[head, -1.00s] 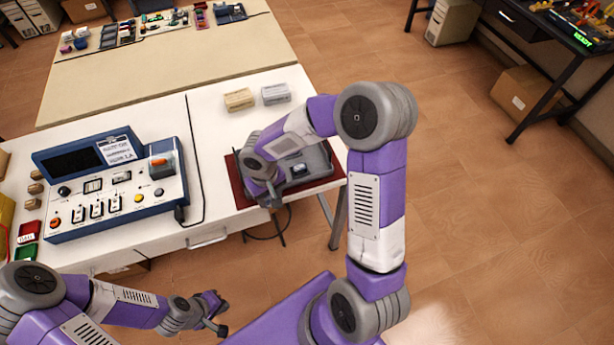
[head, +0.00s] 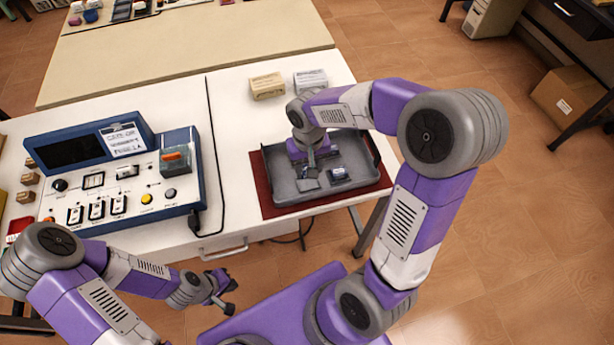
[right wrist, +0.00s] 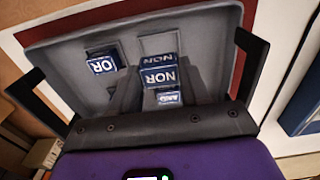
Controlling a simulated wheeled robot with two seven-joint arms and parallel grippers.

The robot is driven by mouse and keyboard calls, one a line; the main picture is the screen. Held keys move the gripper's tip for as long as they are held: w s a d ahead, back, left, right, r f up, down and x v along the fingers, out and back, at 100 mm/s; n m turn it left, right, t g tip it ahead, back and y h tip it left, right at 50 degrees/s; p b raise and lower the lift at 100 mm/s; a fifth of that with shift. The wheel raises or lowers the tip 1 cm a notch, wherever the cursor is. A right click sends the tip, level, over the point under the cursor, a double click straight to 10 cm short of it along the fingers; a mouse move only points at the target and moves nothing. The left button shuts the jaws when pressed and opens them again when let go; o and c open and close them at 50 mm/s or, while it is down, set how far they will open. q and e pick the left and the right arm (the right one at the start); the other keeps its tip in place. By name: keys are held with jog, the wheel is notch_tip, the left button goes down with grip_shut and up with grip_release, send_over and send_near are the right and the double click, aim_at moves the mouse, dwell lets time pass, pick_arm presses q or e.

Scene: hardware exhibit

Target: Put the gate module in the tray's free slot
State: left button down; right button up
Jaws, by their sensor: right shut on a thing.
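The grey tray (head: 362,182) lies on the white table. In the right wrist view my right gripper (right wrist: 157,88) is shut on a blue gate module marked NOR (right wrist: 160,76). The module is over the tray's inside, next to a pale square slot (right wrist: 158,42) that looks empty. I cannot tell whether it touches the tray. In the head view my right gripper (head: 314,160) is low over the tray. My left gripper (head: 224,291) is open and empty, before the table.
A blue-and-white console (head: 120,180) with switches stands left of the tray, with a black cable (head: 211,130) between them. A tan box (head: 267,86) and a grey box (head: 311,80) stand behind the tray. A red mat (head: 262,180) lies under it.

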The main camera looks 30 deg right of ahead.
aim_at(308, 183)
jog(key=shift+w+f+b, duration=0.1)
jog(key=shift+f+b, duration=0.75)
jog(key=shift+f, duration=1.75)
jog(key=shift+f, duration=0.15)
jog(key=o, duration=1.1)
jog(key=shift+o, duration=0.2)
jog(key=shift+r, duration=0.25)
notch_tip(308, 183, up, 12)
jog(key=p, duration=0.4)
